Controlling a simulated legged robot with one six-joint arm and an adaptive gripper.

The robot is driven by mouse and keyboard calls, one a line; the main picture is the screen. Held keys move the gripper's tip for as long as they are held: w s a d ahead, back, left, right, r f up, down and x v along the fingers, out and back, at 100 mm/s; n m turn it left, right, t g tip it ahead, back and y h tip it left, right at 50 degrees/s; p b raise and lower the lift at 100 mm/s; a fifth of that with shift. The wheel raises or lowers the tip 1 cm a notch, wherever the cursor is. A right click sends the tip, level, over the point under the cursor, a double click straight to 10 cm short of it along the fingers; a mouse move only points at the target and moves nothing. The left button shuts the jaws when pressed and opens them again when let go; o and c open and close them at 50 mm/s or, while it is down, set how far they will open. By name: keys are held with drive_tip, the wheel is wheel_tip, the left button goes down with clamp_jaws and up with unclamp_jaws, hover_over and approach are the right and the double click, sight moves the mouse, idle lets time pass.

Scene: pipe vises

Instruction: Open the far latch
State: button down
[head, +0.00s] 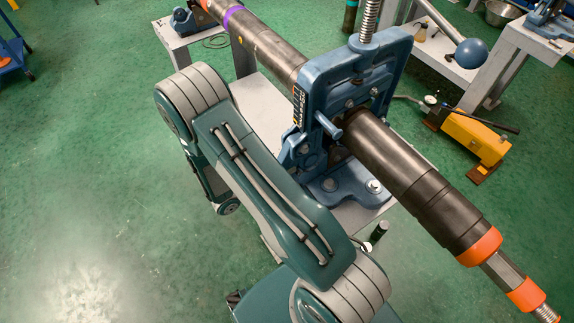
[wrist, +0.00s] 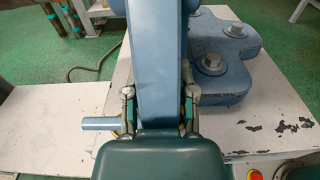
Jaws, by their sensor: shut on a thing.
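A blue pipe vise (head: 365,75) stands on a white stand and holds a long dark pipe (head: 400,165). A blue pin (head: 328,126) sticks out of its near side. In the wrist view, my gripper (wrist: 159,95) has one finger on each side of an upright blue bar (wrist: 158,50) and is shut on it. A light blue pin (wrist: 97,123) sticks out to the left beside the fingers. The bar's lower end is hidden by my gripper's body. In the head view my gripper is hidden behind my arm. I cannot tell for certain that the bar is the far latch.
The vise's bolted blue foot (wrist: 222,60) is close to the right of my gripper. A second blue vise (head: 183,20) supports the pipe's far end. A yellow tool (head: 470,138) lies on the floor at right. Green floor (head: 80,170) is clear at left.

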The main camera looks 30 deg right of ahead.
drive_tip(key=a+r+y, duration=0.1)
drive_tip(key=y, duration=0.1)
drive_tip(key=a+r+y, duration=0.1)
drive_tip(key=shift+w+a+y, duration=0.1)
drive_tip(key=shift+a+y, duration=0.2)
drive_tip(key=shift+y, duration=0.1)
drive_tip(key=shift+a+r+y, duration=0.5)
drive_tip(key=shift+r+y, duration=0.1)
drive_tip(key=shift+y, duration=0.4)
drive_tip(key=shift+a+r+y, duration=0.45)
drive_tip(key=shift+r+y, duration=0.1)
drive_tip(key=shift+y, duration=0.45)
drive_tip(key=shift+c, duration=2.1)
unclamp_jaws()
drive_tip(key=v, duration=1.2)
